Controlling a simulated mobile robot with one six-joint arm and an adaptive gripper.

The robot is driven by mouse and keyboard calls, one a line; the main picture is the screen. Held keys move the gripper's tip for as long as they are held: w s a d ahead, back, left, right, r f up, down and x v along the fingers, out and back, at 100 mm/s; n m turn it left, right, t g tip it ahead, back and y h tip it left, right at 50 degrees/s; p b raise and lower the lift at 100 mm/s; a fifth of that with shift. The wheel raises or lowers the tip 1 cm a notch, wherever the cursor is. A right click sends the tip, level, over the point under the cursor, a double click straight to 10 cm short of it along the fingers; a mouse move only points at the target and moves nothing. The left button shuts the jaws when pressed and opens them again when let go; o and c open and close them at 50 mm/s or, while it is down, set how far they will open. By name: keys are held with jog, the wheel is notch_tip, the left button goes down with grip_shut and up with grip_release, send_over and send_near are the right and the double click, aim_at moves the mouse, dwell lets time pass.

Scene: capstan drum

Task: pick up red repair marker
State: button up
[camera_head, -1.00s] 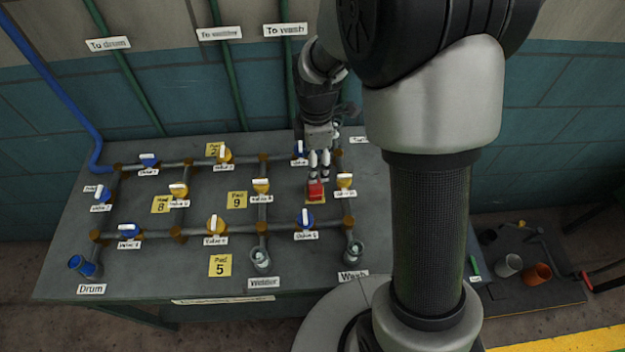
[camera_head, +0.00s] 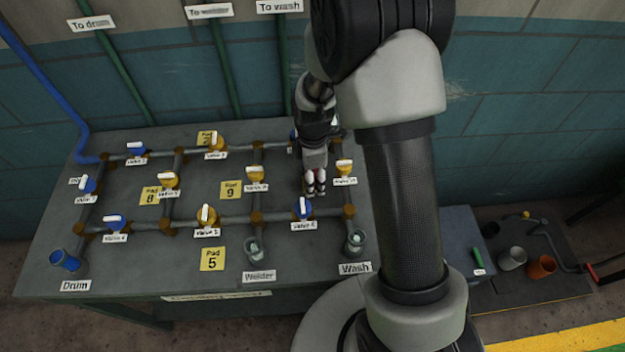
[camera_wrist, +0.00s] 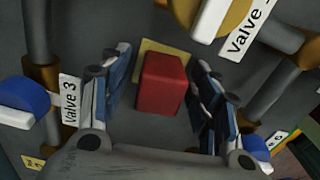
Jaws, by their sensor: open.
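The red repair marker (camera_wrist: 162,84) is a red block on a yellow pad (camera_wrist: 148,47) on the table, seen in the wrist view. My gripper (camera_wrist: 160,72) is open, with one finger on each side of the marker. Gaps show between the block and both fingers. In the head view my gripper (camera_head: 315,190) points down at the right part of the table and hides the marker.
Pipes with blue and yellow valves cover the table (camera_head: 140,265) around the gripper. Valve 3 (camera_wrist: 25,100) is left of the fingers in the wrist view, and a yellow valve (camera_wrist: 208,15) is above. Cups (camera_head: 512,258) stand at the far right.

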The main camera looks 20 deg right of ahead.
jog(key=shift+c, duration=0.3)
jog(key=c, duration=1.1)
jog(key=shift+r, duration=0.1)
